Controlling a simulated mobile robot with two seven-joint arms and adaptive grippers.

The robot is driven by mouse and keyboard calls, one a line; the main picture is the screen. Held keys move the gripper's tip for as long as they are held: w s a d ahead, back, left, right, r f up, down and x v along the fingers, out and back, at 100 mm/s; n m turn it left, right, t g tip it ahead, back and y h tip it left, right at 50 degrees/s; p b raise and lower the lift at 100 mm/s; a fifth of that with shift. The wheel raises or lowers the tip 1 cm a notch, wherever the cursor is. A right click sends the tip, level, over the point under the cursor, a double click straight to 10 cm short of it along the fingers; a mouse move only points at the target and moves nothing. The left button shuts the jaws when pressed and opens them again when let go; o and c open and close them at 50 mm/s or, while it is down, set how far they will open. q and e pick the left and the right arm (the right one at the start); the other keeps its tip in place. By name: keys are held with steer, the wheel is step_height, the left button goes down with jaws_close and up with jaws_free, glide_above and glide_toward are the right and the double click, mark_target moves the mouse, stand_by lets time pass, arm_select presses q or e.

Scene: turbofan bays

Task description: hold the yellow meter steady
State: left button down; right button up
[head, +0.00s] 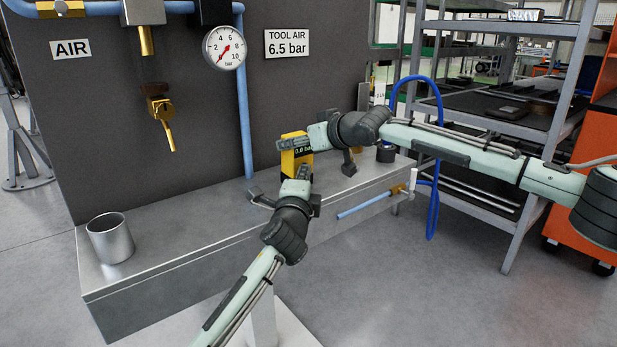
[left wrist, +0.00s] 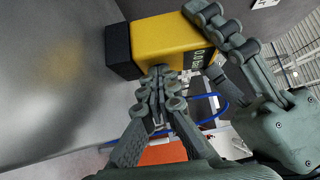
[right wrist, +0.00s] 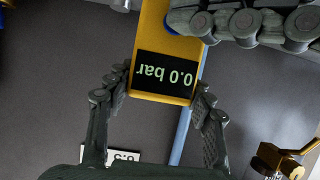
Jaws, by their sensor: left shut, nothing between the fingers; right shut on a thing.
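The yellow meter (head: 289,164) is at the bench's back, its dark display reading 0.0 bar. In the left wrist view its yellow body (left wrist: 165,40) has a black end; in the right wrist view the display (right wrist: 165,76) appears upside down. My right gripper (head: 298,142) is shut on the meter, with one finger on each side in the right wrist view (right wrist: 158,98). My left gripper (head: 288,192) is in front of the meter, its fingers closed together and empty in the left wrist view (left wrist: 160,80). I cannot tell whether they touch the meter.
A metal cup (head: 110,240) stands on the left of the grey bench (head: 185,240). A dark panel carries a round gauge (head: 224,48) and a brass valve (head: 163,115). A blue hose (head: 433,200) hangs beside the shelving at right. The bench between cup and meter is clear.

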arm_select(q)
steer(key=shift+w+a, duration=0.1)
steer(key=shift+a, duration=0.2)
arm_select(e)
steer(key=shift+f, duration=0.25)
arm_select(q)
steer(key=s+d, duration=0.3)
steer(key=shift+s+f, duration=0.1)
steer(key=shift+s, duration=0.2)
steer(key=s+a, duration=0.1)
steer(key=s, duration=0.9)
steer(key=shift+a, duration=0.3)
arm_select(e)
steer(key=shift+f, duration=0.1)
arm_select(q)
steer(key=shift+w+f, duration=0.1)
arm_select(e)
steer(key=shift+d, duration=0.1)
steer(key=o, duration=1.4)
steer(key=shift+c, duration=0.2)
steer(key=shift+r, duration=0.2)
steer(key=shift+s, duration=0.1)
steer(key=v, duration=1.1)
steer(key=shift+s+d+r, duration=0.2)
steer(key=shift+s, duration=0.15)
